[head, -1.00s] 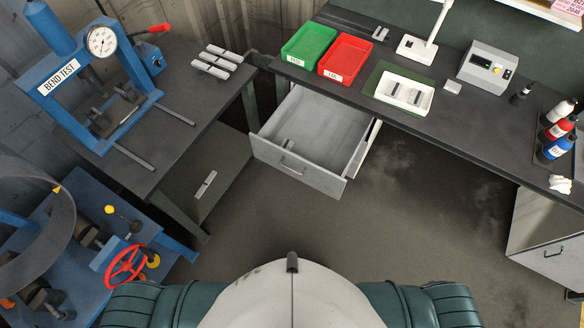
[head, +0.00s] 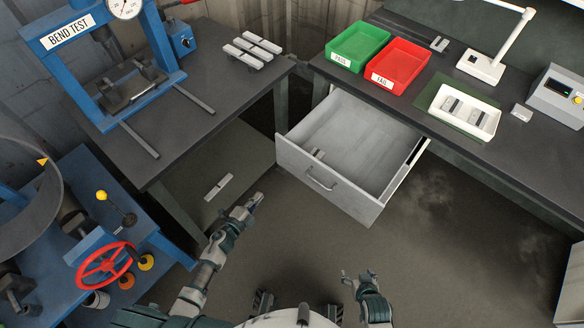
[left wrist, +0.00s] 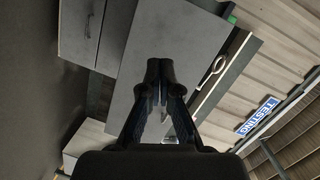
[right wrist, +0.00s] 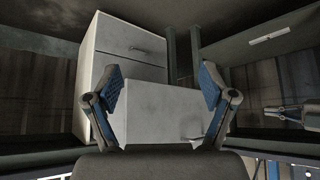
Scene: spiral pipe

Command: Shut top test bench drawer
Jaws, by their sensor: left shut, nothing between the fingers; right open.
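The top drawer (head: 300,178) of the bench is pulled well out, its grey front and bar handle (head: 320,184) facing me. A small pale piece lies inside it. My left gripper (head: 256,199) is shut and empty, left of and below the drawer front, apart from it. It also shows shut in the left wrist view (left wrist: 160,68). My right gripper (head: 358,276) is open and empty, below the drawer and apart from it. In the right wrist view its fingers (right wrist: 160,80) are spread before pale panels with handles; which one is the drawer I cannot tell.
On the bench (head: 450,153) stand a green bin (head: 358,47), a red bin (head: 402,67) and a white tray (head: 464,112). A blue bend tester (head: 160,60) stands on the left table. A red handwheel (head: 104,264) is at lower left. Floor before the drawer is clear.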

